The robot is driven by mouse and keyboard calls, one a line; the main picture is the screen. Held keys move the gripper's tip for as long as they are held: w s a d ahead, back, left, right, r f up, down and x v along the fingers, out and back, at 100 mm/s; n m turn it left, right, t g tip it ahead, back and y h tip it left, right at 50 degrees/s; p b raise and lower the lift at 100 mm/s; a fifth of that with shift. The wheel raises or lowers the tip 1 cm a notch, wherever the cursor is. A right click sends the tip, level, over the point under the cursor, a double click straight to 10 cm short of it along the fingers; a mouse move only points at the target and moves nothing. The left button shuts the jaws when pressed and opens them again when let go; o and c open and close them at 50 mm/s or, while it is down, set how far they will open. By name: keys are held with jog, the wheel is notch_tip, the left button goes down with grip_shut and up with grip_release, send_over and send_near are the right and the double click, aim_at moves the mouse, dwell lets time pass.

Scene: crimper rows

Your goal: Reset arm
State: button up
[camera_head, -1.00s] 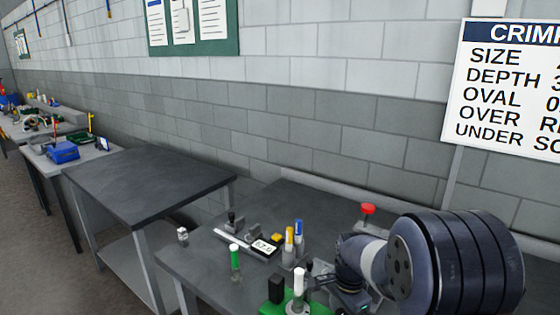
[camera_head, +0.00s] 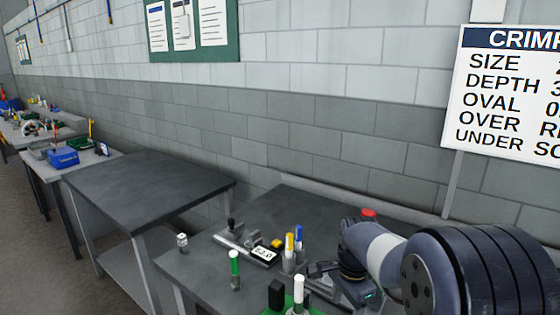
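My arm reaches in from the lower right over the near dark bench (camera_head: 215,262). My gripper (camera_head: 325,270) seems to be the dark part at the arm's end, low beside the marker holder. It is small and partly covered by my wrist, so I cannot tell its finger opening or whether it holds anything. A red button (camera_head: 369,213) shows just above my arm's wrist and is partly hidden by it.
On the bench stand a green marker (camera_head: 235,265), yellow and blue markers (camera_head: 293,240) in a holder, a measuring tool with display (camera_head: 263,253) and a white-topped post (camera_head: 298,288). A sign (camera_head: 508,95) stands behind my arm. The left bench (camera_head: 140,190) is bare.

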notch_tip(320, 180, down, 6)
jog(key=shift+r, duration=0.25)
jog(key=n, duration=1.2)
jog(key=shift+p, duration=0.3)
jog(key=n, duration=0.5)
jog(key=shift+n, duration=0.4)
jog(key=n, duration=0.6)
jog(key=shift+p, duration=0.35)
